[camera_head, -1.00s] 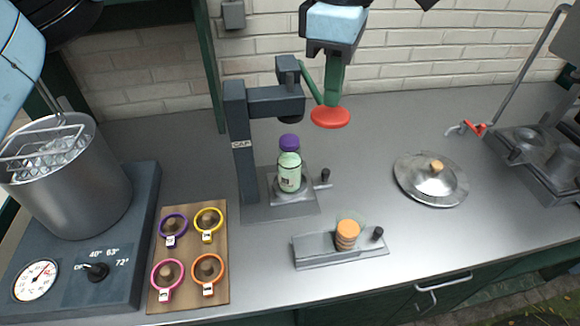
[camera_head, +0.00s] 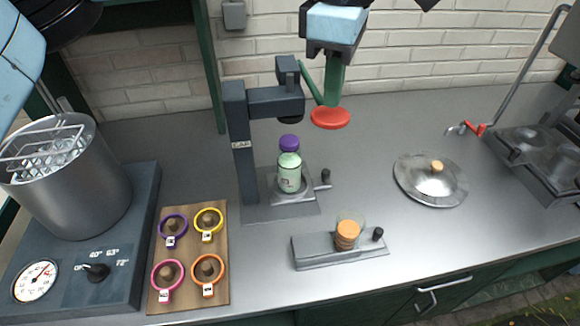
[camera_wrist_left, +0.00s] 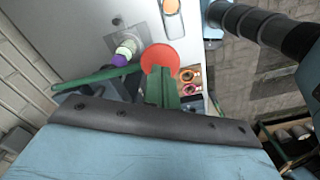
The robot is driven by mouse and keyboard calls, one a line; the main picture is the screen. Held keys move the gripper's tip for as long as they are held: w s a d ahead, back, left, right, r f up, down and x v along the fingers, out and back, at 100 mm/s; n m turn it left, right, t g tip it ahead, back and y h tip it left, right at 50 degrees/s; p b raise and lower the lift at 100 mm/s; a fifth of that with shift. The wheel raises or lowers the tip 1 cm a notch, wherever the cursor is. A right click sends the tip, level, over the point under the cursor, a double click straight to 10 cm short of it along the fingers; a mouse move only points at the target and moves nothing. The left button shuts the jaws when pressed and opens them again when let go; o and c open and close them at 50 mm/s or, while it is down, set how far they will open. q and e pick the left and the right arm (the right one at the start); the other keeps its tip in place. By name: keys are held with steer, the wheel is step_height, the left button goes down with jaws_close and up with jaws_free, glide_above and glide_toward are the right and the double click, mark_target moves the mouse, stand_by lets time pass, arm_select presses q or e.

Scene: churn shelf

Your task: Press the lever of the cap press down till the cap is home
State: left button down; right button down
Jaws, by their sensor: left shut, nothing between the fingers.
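The dark cap press (camera_head: 240,150) stands upright at the middle of the counter. Its green lever (camera_head: 309,80) slants down to the right from the press head to a red disc-shaped knob (camera_head: 330,117). A pale green bottle (camera_head: 289,178) stands upright on the press base, with a purple cap (camera_head: 289,142) at its top, below the press head. My left gripper (camera_head: 333,92) is shut and empty, with its green fingers pointing down just above the red knob. Whether they touch it is unclear. The knob (camera_wrist_left: 160,60) also shows in the left wrist view. My right gripper is not in view.
A pot (camera_head: 75,190) sits on a heater at left. A wooden board (camera_head: 190,292) with several coloured rings lies beside it. A grey holder (camera_head: 315,250) with orange discs stands in front of the press. A metal lid (camera_head: 415,180) lies to the right, with clear counter around it.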

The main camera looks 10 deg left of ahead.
mark_target(330, 114)
arm_select(q)
steer(key=shift+f, duration=0.15)
stand_by(0.5)
steer(key=shift+f+b, duration=1.15)
steer(key=shift+f, duration=0.25)
steer(key=shift+f+b, duration=0.6)
steer(key=shift+f, duration=0.2)
steer(key=shift+s+f+b, duration=0.1)
steer(key=shift+f+b, duration=0.55)
steer(key=shift+f, duration=0.2)
steer(key=shift+f+b, duration=0.55)
steer(key=shift+f, duration=0.2)
